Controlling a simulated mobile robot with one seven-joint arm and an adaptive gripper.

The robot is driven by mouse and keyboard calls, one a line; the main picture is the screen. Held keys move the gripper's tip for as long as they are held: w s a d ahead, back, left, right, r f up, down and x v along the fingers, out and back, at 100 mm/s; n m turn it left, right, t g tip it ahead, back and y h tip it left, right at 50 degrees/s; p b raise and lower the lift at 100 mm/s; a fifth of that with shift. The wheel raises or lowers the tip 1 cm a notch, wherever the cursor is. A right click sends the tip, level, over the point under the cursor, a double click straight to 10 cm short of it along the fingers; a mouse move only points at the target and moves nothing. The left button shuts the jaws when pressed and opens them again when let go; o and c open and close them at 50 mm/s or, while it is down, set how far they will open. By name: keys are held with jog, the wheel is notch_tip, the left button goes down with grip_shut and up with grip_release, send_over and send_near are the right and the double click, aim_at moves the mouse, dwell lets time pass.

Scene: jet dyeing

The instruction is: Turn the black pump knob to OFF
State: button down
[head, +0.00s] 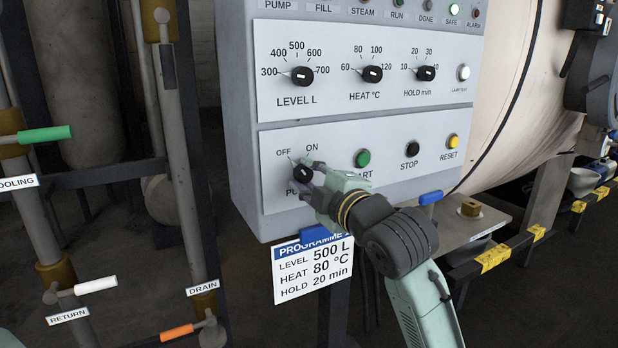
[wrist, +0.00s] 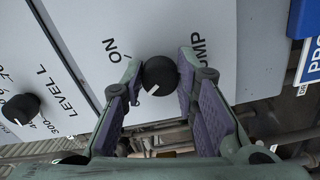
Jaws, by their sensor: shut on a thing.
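The black pump knob (head: 302,172) is on the lower panel of the grey control box, with OFF at its upper left and ON at its upper right. In the wrist view, my gripper (wrist: 160,82) has one purple-padded finger on each side of the knob (wrist: 159,75) and is shut on it. The knob's white mark points to the lower left there, away from the PUMP label. I cannot tell its exact setting. In the head view, my gripper (head: 308,176) partly covers the knob and the PUMP label.
A green button (head: 362,158), a black STOP button (head: 412,149) and a yellow button (head: 453,141) sit right of the knob. Dials for level (head: 302,76), heat and hold are above. A programme card (head: 314,270) hangs below. Pipes with coloured handles stand at left.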

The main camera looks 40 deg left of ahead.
jog(key=c, duration=1.2)
grip_release()
jog(key=shift+c, duration=0.2)
jog(key=v, duration=1.2)
